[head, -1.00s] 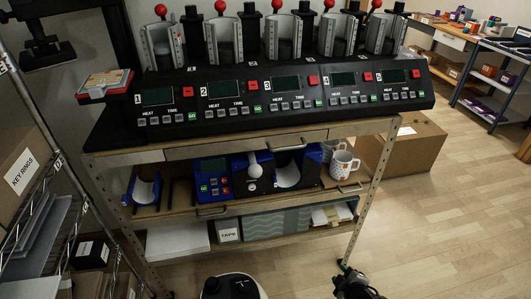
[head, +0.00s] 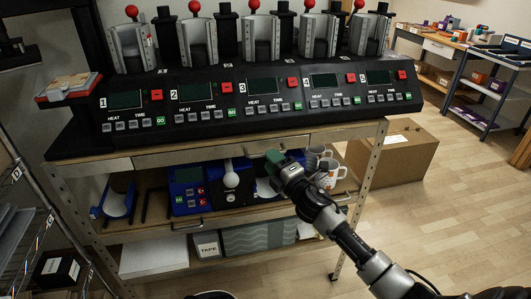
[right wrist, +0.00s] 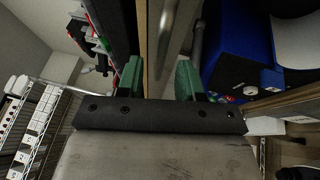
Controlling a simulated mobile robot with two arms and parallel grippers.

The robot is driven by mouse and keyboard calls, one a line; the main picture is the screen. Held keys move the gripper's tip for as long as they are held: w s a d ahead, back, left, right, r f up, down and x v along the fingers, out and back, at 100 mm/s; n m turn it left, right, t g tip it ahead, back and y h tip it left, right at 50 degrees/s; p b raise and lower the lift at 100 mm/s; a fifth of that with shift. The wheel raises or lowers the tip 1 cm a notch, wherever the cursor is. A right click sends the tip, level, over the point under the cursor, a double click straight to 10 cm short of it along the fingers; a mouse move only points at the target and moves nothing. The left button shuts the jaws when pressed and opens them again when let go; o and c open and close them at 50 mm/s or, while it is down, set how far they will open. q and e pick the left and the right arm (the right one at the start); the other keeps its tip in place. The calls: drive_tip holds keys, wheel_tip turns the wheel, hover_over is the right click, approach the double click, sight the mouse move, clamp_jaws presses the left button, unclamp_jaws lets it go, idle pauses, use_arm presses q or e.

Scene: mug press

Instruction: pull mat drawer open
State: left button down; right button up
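A pale wooden drawer front (head: 297,141) sits under the worktop of the press bench and looks flush, so shut. Its handle is mostly hidden by my right gripper in the head view. My right gripper (head: 274,158) is at that front, its green fingers pointing toward it. In the right wrist view the fingers (right wrist: 158,80) are apart, with a grey metal handle bar (right wrist: 176,40) and the wooden edge (right wrist: 152,50) between or just ahead of them. I cannot tell whether the fingers touch the bar. My left gripper is out of view.
The press with red-knobbed stations (head: 262,98) stands on top. The shelf below holds a blue device (head: 187,190) and white mugs (head: 330,176). Lower handles show at the shelf edge (head: 187,223). A cardboard box (head: 400,155) stands right; floor in front of it is clear.

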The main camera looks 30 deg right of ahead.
drive_tip(key=shift+x, duration=1.65)
clamp_jaws()
